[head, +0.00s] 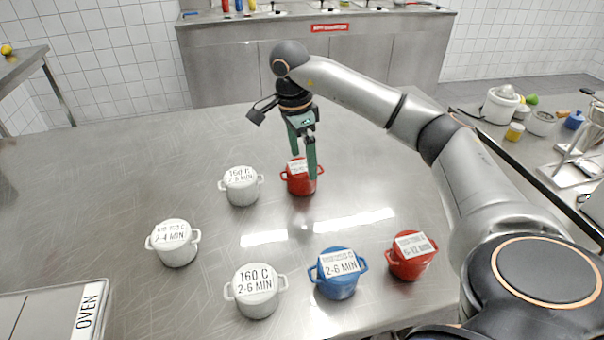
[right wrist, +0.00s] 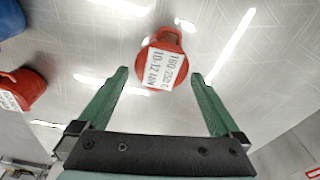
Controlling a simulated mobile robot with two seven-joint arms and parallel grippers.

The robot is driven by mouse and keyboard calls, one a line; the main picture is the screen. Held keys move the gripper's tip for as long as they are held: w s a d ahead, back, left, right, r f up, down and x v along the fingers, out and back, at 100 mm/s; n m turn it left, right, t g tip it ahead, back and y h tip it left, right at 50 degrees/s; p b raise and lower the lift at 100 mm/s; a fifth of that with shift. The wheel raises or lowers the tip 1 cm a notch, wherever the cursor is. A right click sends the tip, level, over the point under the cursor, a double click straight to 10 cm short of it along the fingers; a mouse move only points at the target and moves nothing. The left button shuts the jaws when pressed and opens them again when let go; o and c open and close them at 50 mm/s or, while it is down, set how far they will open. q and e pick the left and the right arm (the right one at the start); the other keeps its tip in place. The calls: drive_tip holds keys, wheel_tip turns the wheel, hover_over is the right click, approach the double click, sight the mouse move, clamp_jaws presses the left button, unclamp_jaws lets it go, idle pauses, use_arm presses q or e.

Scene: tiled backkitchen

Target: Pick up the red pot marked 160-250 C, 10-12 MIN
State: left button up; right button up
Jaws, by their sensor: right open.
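The red pot (head: 299,181) with a white label stands on the steel table, behind the other pots. In the right wrist view the red pot (right wrist: 165,62) shows its label, which reads 160-250 C, 10-12 MIN. My right gripper (head: 303,166) reaches down at this pot with its green fingers. In the right wrist view the right gripper (right wrist: 158,85) is open and the pot appears ahead, between and beyond the fingertips, with nothing held. One finger hides part of the pot in the head view. My left gripper is not in view.
Another red pot (head: 411,258) stands at the front right beside a blue pot (head: 338,276). White pots stand left of the target (head: 241,188), at the left (head: 174,245) and in front (head: 257,294). An OVEN panel (head: 50,318) lies at the front left. The table's middle is clear.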

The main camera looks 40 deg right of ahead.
sight(301, 166)
drive_tip(key=shift+f, duration=2.7)
drive_tip(key=shift+w, duration=0.1)
drive_tip(key=c, duration=1.4)
drive_tip(key=shift+r, duration=0.1)
